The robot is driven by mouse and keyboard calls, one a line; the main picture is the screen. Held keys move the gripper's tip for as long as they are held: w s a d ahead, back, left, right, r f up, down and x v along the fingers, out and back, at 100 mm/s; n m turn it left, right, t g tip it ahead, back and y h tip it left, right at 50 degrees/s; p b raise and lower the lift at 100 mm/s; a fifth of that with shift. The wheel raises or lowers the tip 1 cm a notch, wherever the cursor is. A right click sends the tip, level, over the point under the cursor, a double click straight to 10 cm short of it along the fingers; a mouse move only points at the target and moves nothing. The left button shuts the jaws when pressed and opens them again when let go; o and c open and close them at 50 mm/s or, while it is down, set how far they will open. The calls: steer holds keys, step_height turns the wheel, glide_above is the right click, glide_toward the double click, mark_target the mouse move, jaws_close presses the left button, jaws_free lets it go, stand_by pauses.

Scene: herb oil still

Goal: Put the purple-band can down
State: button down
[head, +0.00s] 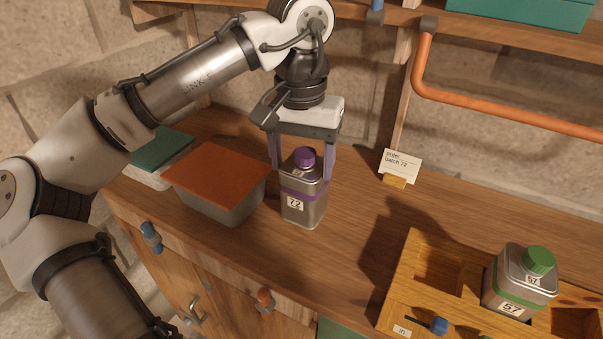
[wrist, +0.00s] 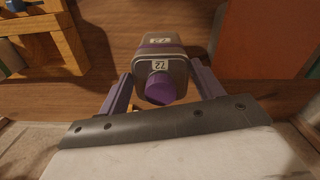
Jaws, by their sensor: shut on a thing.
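The purple-band can (head: 304,190) is a metal can with a purple cap, a purple band and a label reading 72. It is upright at the middle of the wooden counter; I cannot tell whether its base touches the wood. My gripper (head: 302,165) points down with its purple fingers on either side of the can, shut on it. In the wrist view the can (wrist: 162,65) sits between the fingers of my gripper (wrist: 160,88), cap toward the camera.
A grey bin with an orange lid (head: 217,174) stands close to the left. A card reading "batch 72" (head: 401,164) stands behind right. A wooden rack (head: 408,295) at front right holds a green-band can (head: 519,282) labelled 57. Counter between can and rack is clear.

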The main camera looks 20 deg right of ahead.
mark_target(301, 170)
steer(key=shift+f, duration=1.85)
steer(key=shift+c, duration=1.3)
jaws_free()
